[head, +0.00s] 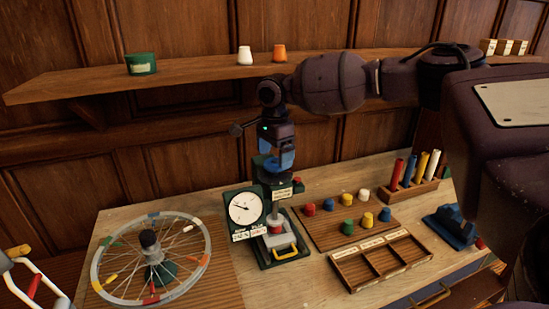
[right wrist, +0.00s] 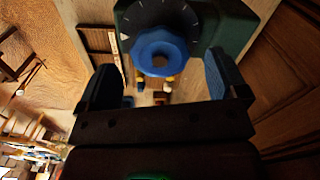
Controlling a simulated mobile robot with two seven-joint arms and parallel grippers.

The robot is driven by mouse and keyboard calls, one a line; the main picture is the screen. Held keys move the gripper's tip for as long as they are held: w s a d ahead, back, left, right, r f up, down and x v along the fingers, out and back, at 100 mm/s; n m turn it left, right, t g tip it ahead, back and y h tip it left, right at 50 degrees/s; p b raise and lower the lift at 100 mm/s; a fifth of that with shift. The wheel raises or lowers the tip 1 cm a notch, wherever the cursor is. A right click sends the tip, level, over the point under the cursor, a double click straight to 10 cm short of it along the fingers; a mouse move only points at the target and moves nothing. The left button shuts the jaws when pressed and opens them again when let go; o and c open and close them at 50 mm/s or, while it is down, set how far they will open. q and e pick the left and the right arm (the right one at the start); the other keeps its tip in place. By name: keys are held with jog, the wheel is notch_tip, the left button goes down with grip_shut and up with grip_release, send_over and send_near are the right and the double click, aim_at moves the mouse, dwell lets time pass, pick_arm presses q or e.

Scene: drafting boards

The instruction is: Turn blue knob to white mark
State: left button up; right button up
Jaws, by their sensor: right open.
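The blue knob (right wrist: 160,52) shows in the right wrist view as a ring with a dark centre, on a dark dial face (right wrist: 158,14) with pale tick marks. A small white mark (right wrist: 124,36) is on the dial left of the knob. I cannot tell where the knob points. My right gripper (head: 277,168) points down over the green press-like device (head: 284,190) and hides the knob in the head view. In the right wrist view its blue-padded fingers are apart, one on each side of the knob, with gaps. My left gripper is not in view.
A round gauge (head: 244,208) is on the device's left. A spoked wheel (head: 150,262) lies further left. A board of coloured pegs (head: 330,238), a divided tray (head: 352,277) and a rack of coloured tubes (head: 410,192) are to the right. A shelf (head: 190,77) runs behind my arm.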

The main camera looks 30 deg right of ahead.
jog(key=shift+f, duration=0.95)
jog(key=c, duration=0.9)
jog(key=shift+c, duration=0.2)
